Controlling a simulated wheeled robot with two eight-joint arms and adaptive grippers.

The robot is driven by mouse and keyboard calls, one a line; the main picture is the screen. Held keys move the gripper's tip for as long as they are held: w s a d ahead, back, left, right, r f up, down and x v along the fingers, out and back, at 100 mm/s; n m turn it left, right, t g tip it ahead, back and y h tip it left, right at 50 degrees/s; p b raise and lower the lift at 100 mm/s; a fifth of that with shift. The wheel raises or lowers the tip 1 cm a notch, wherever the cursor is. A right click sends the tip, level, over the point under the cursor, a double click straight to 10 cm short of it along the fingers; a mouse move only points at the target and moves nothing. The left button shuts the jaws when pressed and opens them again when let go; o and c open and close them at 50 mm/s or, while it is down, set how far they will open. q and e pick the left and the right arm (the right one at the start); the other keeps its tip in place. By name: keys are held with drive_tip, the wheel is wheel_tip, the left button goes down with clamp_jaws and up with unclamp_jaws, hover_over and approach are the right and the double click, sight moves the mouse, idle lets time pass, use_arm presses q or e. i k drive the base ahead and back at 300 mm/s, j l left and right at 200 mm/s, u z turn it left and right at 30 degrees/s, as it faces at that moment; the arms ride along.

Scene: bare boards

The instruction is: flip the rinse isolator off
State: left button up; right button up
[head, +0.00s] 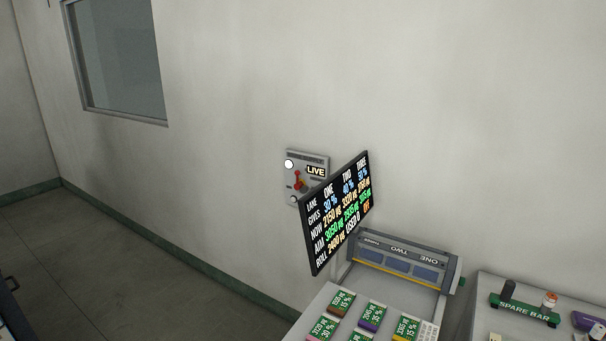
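A small grey switch box (293,166) is fixed to the wall near the middle of the head view. It carries a red lever (298,179) that points up, a lit white lamp at its upper left and a sign reading "LIVE" (316,171). I cannot read the small lettering on the box, so I cannot tell whether it names the rinse. A black display panel (336,213) covers its lower right part. Neither of my grippers is in view.
Below the display stands a grey console (400,270) with several green labelled cards. To its right is a grey bench with a "SPARE BAR" holder (525,310). A window (118,58) is at upper left. The floor (110,260) at left is mostly clear.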

sight(299, 186)
drive_tip(key=i+j, duration=0.1)
drive_tip(key=j, duration=0.2)
drive_tip(key=j+z, duration=0.1)
drive_tip(key=j, duration=0.55)
drive_tip(key=i+j, duration=0.2)
drive_tip(key=j, duration=0.15)
drive_tip(key=i+j+z, duration=0.15)
drive_tip(key=j, duration=0.2)
drive_tip(key=i+j, duration=0.25)
drive_tip(key=i+j+z, duration=0.1)
drive_tip(key=j, duration=0.35)
drive_tip(key=i+j, duration=0.1)
drive_tip(key=i, duration=0.35)
drive_tip(key=i+z, duration=0.1)
drive_tip(key=i, duration=0.3)
drive_tip(key=i+j+z, duration=0.1)
drive_tip(key=i, duration=0.3)
drive_tip(key=i+j, duration=0.05)
drive_tip(key=j, duration=0.05)
